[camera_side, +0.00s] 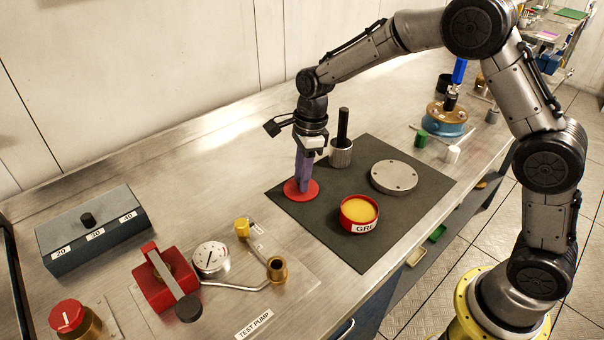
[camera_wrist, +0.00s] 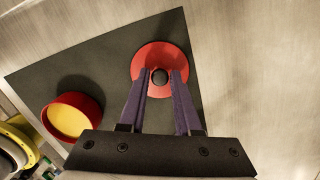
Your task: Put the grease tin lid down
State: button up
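The grease tin lid (camera_side: 290,192) is a flat red disc lying on the dark mat near its left corner. In the wrist view, the lid (camera_wrist: 147,58) has a small dark knob at its middle. My gripper (camera_wrist: 162,77) points down over the lid, its two purple fingers on either side of the knob. Red shows between the knob and the fingers, so they look open and apart from it. From the side view, my gripper (camera_side: 303,188) reaches down to the lid and hides the knob. The open red grease tin (camera_side: 347,223), filled with yellow grease, stands to the right of the lid.
On the dark mat (camera_side: 326,245) are a round grey flange plate (camera_side: 394,177) and, at its back edge, a metal cup with a black handle (camera_side: 341,153). Bare bench lies left of the lid.

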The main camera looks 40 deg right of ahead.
jog(key=shift+o, duration=1.4)
notch_tip(320, 180, up, 12)
jog(key=d, duration=0.1)
jog(key=s+d+r+n+t, duration=0.1)
jog(key=s+d+r+n, duration=0.15)
jog(key=s+n, duration=0.35)
jog(key=s+d+r+n+t, duration=0.15)
jog(key=s+r+n, duration=0.25)
jog(key=s, duration=0.4)
jog(key=s+d+f+n+t, duration=0.1)
jog(key=s+f+n, duration=0.1)
jog(key=s+n, duration=0.4)
jog(key=s+d+f+n+t+h, duration=0.1)
jog(key=s+f+n, duration=0.1)
jog(key=s+n, duration=0.4)
jog(key=shift+s+d+n, duration=0.3)
jog(key=shift+s+d, duration=0.1)
jog(key=shift+s, duration=1.35)
jog(key=shift+t, duration=0.25)
